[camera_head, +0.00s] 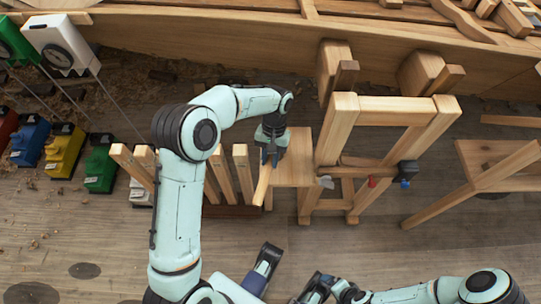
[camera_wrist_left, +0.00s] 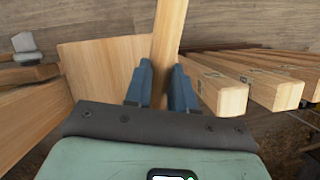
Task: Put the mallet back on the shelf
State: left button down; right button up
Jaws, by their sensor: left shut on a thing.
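My left gripper (camera_head: 269,158) is shut on a pale wooden bar (camera_head: 262,187) beside a pale wooden panel (camera_head: 293,165). In the left wrist view, the bar (camera_wrist_left: 168,35) runs away from between the blue fingers (camera_wrist_left: 160,82), with the panel (camera_wrist_left: 100,67) to its left. I cannot tell whether this bar is the mallet's handle; no head shows on it. A dark-headed tool (camera_head: 407,173), possibly a mallet, lies at the right side of the wooden stand (camera_head: 340,125). My right gripper (camera_head: 314,288) is low at the bottom edge, its fingers unclear.
Several upright wooden pieces (camera_head: 243,172) stand close to the left of my left gripper. Colored boxes (camera_head: 63,152) line the far left. The planked hull (camera_head: 220,38) crosses the back. A wooden trestle (camera_head: 480,175) is at the right. The floor (camera_head: 60,240) at lower left is mostly clear.

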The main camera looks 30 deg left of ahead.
pick_arm(q)
jog(key=shift+f, duration=0.55)
pick_arm(e)
jog(key=shift+f, duration=0.25)
dwell(0.4)
pick_arm(q)
jog(key=c, duration=0.9)
grip_release()
jog(key=shift+o, duration=0.2)
jog(key=p+v, duration=0.2)
jog(key=v, duration=1.1)
jog(key=shift+w+r+p, duration=0.1)
jog(key=shift+r+p, duration=0.1)
jog(key=shift+p, duration=0.15)
pick_arm(e)
jog(key=shift+g+y, duration=0.3)
jog(key=shift+g, duration=0.4)
jog(key=s+r, duration=0.1)
jog(key=s+a+r, duration=0.1)
jog(key=s+r, duration=0.1)
jog(key=shift+s+a+r, duration=0.35)
